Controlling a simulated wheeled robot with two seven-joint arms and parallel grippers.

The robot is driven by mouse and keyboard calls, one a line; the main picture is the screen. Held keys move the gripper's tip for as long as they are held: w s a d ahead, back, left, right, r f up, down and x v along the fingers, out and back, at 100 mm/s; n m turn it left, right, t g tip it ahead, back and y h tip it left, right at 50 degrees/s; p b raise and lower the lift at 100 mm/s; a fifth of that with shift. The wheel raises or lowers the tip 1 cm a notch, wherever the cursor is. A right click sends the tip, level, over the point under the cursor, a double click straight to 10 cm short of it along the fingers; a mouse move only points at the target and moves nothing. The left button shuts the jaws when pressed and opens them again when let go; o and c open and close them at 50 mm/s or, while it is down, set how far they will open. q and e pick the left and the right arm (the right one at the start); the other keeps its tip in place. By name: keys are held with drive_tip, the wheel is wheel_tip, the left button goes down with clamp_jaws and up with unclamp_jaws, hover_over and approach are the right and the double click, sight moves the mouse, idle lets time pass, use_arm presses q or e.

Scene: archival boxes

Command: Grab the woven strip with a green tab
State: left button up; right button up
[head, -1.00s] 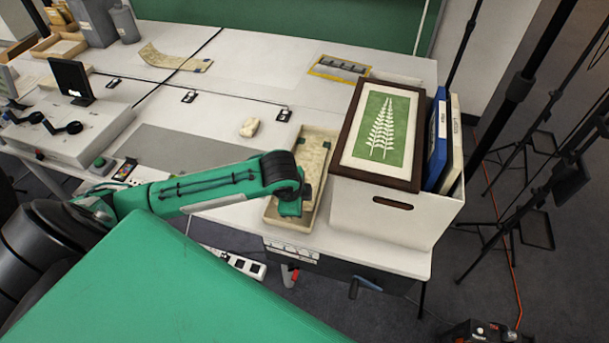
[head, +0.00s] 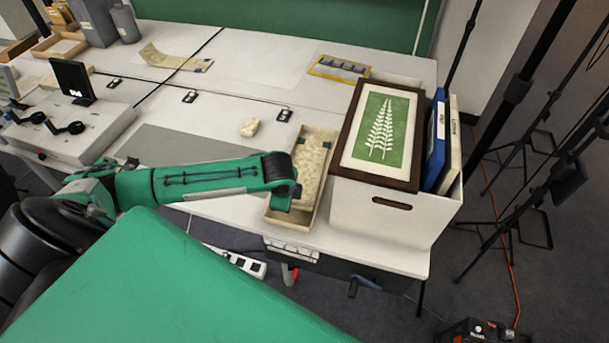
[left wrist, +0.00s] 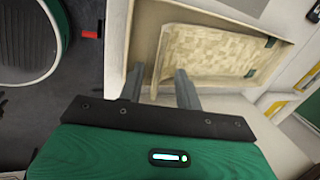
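A cream woven strip (head: 312,163) lies in a shallow cream tray (head: 295,222). Dark green tabs show near its far end. The strip (left wrist: 208,52) and its green tabs (left wrist: 250,72) also appear in the left wrist view, inside the tray (left wrist: 150,14). My left gripper (left wrist: 160,88) is open, its two fingers apart with nothing seen between them but the tray and the strip's near end. In the head view my wrist covers part of the tray and hides the fingers. Whether the fingers touch anything, I cannot tell. My right gripper is not in view.
A white box (head: 380,225) with a framed fern picture (head: 383,125) and blue and cream folders stands close right of the tray. Another woven strip (head: 175,60) lies at the back left. A small pale stone-like object (head: 250,127) sits left of the tray.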

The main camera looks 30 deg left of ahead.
use_arm(q)
drive_tip(key=x, duration=0.3)
drive_tip(key=p+x, duration=0.1)
drive_tip(key=x, duration=0.1)
drive_tip(key=shift+d, duration=0.25)
drive_tip(key=shift+r, duration=0.1)
clamp_jaws()
